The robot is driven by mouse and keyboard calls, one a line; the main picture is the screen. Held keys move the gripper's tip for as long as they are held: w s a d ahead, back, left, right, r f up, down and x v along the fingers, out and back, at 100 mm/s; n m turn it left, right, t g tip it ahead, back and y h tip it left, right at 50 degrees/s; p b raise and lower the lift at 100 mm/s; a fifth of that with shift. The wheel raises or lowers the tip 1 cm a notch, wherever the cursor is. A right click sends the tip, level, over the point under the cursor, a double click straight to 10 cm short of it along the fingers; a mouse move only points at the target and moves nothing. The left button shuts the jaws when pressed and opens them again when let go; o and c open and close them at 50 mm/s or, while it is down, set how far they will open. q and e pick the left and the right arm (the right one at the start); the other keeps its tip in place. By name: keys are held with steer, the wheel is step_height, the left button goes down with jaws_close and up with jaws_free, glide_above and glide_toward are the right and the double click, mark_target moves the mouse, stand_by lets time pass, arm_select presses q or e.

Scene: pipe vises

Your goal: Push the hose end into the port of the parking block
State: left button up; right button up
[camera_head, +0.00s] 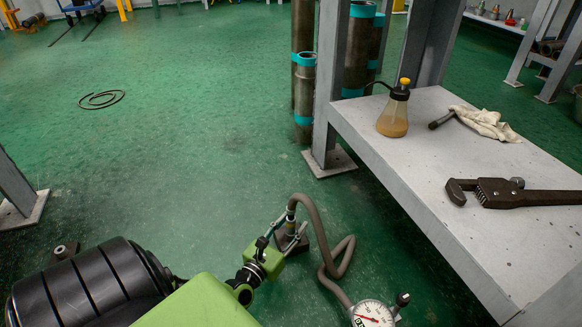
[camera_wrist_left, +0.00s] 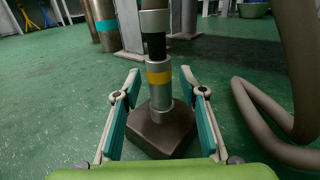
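The hose (camera_head: 314,215) is grey-brown; it arches over and loops to the right, and also shows in the wrist view (camera_wrist_left: 249,110). Its end (camera_wrist_left: 155,20) is silver with a black lower part and points straight down. The parking block (camera_wrist_left: 150,134) is a brown base on the floor with an upright silver port (camera_wrist_left: 160,95) carrying a yellow band. The black part meets the port's top; I cannot tell how deep it sits. My left gripper (camera_head: 290,238) is open, its fingers (camera_wrist_left: 160,90) on either side of the port with gaps showing. My right gripper is out of view.
A pressure gauge (camera_head: 372,315) is near the hose's lower run. A grey bench (camera_head: 440,215) at the right holds an oil bottle (camera_head: 393,115), a rag (camera_head: 487,122) and a pipe wrench (camera_head: 510,193). Pipes (camera_head: 304,90) stand behind. Floor at the left is mostly clear.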

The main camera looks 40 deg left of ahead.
arm_select(q)
jaws_close()
steer(key=shift+r, duration=0.1)
